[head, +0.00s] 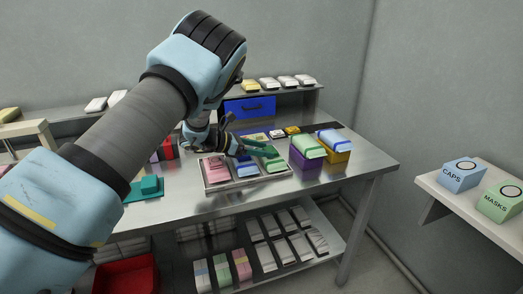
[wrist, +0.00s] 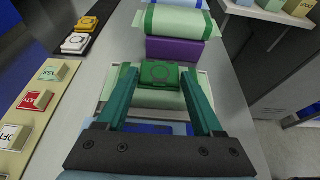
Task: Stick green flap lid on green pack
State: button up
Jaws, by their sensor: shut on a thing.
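The dark green flap lid (wrist: 160,74) sits between the two teal fingertips of my gripper (wrist: 160,80) in the wrist view. My gripper is shut on it. A pale green pack (wrist: 150,98) lies in the tray (head: 233,184) directly below the lid and the fingers. I cannot tell whether the lid touches the pack. In the head view my gripper (head: 258,147) is over the right part of the tray, by the green pack (head: 271,163), and the lid is hard to make out there.
The tray also holds a pink pack (head: 216,169) and a blue pack (head: 246,167). Right of it, another green pack (head: 307,146) rests on a purple box (head: 305,163), beside a blue pack on a yellow box (head: 337,156). A black strip with small lids (wrist: 82,35) and labelled blocks (wrist: 38,101) lie left in the wrist view.

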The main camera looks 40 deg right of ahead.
jog(key=shift+f, duration=0.1)
jog(key=o, duration=1.3)
jog(key=b+v, duration=0.3)
jog(key=v, duration=0.8)
